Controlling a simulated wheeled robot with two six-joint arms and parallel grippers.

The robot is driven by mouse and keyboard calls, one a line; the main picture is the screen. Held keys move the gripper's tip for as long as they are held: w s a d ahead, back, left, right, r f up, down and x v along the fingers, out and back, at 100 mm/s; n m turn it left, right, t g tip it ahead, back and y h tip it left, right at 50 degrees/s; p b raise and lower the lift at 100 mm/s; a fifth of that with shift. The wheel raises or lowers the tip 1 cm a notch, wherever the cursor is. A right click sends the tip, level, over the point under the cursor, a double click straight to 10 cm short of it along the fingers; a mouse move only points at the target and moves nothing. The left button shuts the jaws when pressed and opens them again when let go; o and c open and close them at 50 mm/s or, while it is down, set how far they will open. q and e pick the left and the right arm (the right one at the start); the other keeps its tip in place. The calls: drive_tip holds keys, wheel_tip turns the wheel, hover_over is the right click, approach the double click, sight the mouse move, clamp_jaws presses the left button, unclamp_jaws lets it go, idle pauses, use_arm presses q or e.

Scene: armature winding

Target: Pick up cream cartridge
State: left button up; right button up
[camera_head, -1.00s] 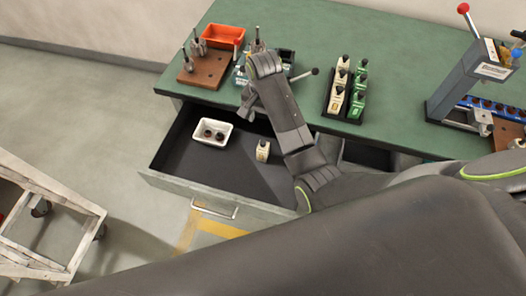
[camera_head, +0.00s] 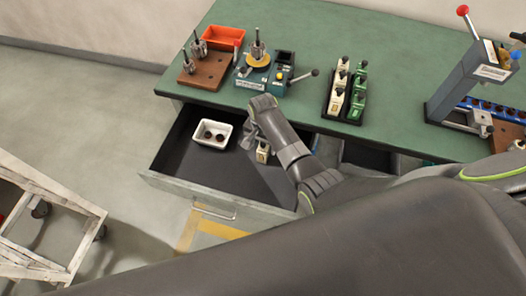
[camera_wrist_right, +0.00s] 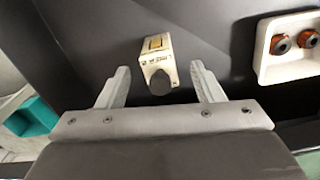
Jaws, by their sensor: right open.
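The cream cartridge (camera_head: 263,152) stands in the open drawer, right of a white tray. In the right wrist view the cream cartridge (camera_wrist_right: 157,62), with a dark knob on its near end, shows ahead of and between the two fingers. My right gripper (camera_head: 249,142) is over the drawer, close beside the cartridge, and partly hides it in the head view. In the wrist view the right gripper (camera_wrist_right: 160,82) is open and empty, its fingers apart on either side of the cartridge's line. My left gripper is not in view.
The white tray (camera_head: 227,143) with two dark round parts sits in the drawer (camera_head: 185,172). On the green bench (camera_head: 395,60) are a winding device (camera_head: 262,72), a rack (camera_head: 326,110) of cream and green cartridges, an orange bin (camera_head: 223,36) and a press (camera_head: 465,85).

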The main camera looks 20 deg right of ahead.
drive_tip(key=shift+f, duration=0.85)
drive_tip(key=c, duration=1.2)
drive_tip(key=shift+r, duration=0.1)
wheel_tip(320, 180, up, 10)
drive_tip(key=shift+f, duration=0.1)
